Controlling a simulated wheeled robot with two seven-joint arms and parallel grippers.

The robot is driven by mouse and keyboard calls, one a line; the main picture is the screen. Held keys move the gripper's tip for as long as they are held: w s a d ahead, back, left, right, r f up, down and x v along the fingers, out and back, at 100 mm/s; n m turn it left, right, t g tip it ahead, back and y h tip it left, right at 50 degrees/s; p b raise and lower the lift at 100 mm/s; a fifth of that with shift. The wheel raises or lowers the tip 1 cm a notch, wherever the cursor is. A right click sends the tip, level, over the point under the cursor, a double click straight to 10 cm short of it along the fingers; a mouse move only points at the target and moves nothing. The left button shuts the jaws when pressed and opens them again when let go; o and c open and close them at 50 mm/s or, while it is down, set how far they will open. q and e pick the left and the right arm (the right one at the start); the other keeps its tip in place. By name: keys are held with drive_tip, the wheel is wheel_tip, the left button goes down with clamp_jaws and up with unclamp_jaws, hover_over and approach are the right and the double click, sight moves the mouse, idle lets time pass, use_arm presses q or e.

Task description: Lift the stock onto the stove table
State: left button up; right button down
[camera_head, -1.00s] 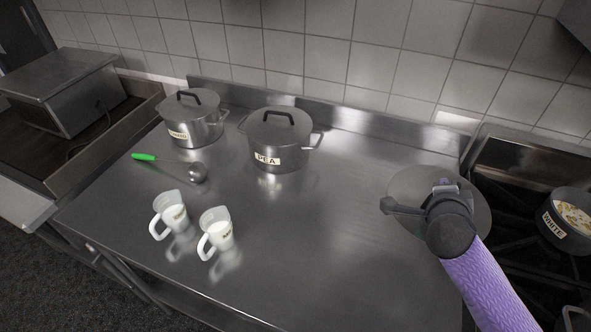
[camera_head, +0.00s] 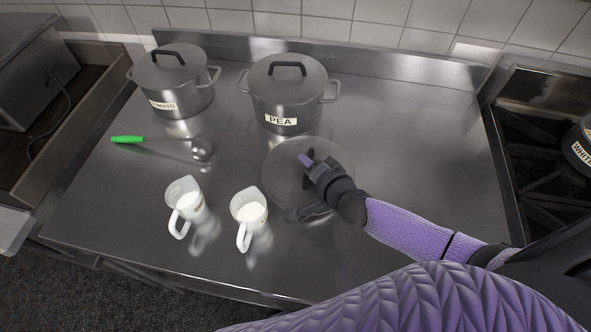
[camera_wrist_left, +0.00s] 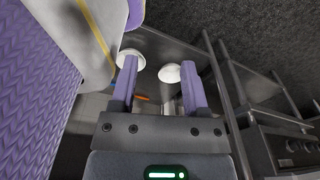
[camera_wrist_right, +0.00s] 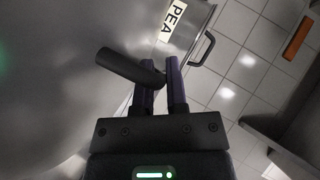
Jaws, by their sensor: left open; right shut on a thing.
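My right gripper (camera_head: 312,166) is shut on the black handle of a round grey lid (camera_head: 277,180) and holds it over the steel table, in front of the PEA pot. The handle (camera_wrist_right: 125,67) lies across the fingertips in the right wrist view. A lidded pot labelled PEA (camera_head: 290,95) and a lidded pot labelled TOMATO (camera_head: 178,85) stand on the steel table (camera_head: 420,150). Two jugs of white liquid (camera_head: 185,200) (camera_head: 248,207) stand at the front; I cannot tell which thing is the stock. My left gripper (camera_wrist_left: 157,64) is open and empty.
A pot labelled WHITE (camera_head: 579,150) is at the right edge on the black stove (camera_head: 545,140). A ladle with a green handle (camera_head: 128,139) lies at the left. The table's right part is clear. Two white round things (camera_wrist_left: 170,73) show in the left wrist view.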

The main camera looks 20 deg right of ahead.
wheel_tip(320, 180, down, 5)
drive_tip(key=b, duration=0.3)
drive_tip(key=shift+r, duration=0.45)
drive_tip(key=c, duration=1.1)
unclamp_jaws()
drive_tip(key=shift+f, duration=0.2)
drive_tip(key=o, duration=0.4)
use_arm(q)
drive_tip(key=f, duration=0.1)
drive_tip(key=a+f, duration=0.1)
drive_tip(key=f, duration=0.1)
drive_tip(key=shift+s+f, duration=0.15)
drive_tip(key=shift+f, duration=0.05)
use_arm(e)
drive_tip(key=shift+o, duration=0.2)
use_arm(q)
drive_tip(key=shift+d, duration=0.2)
use_arm(e)
drive_tip(key=shift+r, duration=0.1)
